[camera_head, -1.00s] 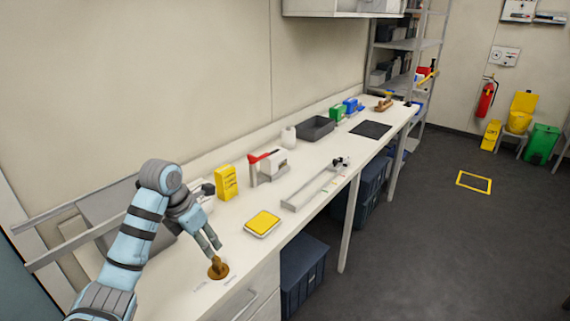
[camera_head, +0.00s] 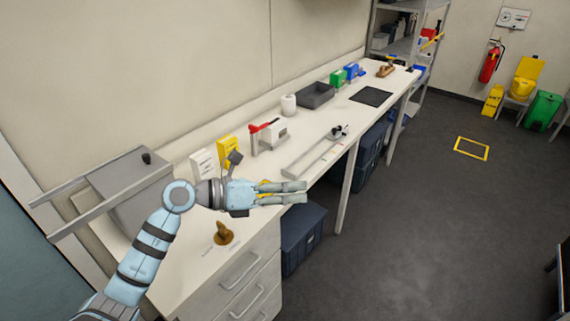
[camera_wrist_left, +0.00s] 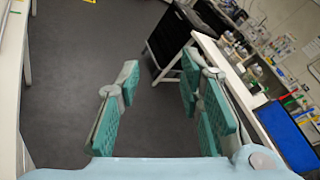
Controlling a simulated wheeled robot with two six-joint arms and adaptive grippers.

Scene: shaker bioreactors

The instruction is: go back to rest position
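My left gripper (camera_head: 304,192) reaches to the right over the front edge of the white bench (camera_head: 190,262). Its fingers are apart with nothing between them, and the open fingers also show in the left wrist view (camera_wrist_left: 160,95), with the grey floor behind them. A small brown object (camera_head: 223,232) stands on the bench below and to the left of the gripper, apart from it. My right gripper is not in view.
A grey box-like device (camera_head: 135,195) with rails stands at the bench's left end. A yellow box (camera_head: 228,148), a grey tray (camera_head: 315,95) and a long metal rail (camera_head: 318,155) sit along it. Open floor (camera_head: 420,220) lies to the right.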

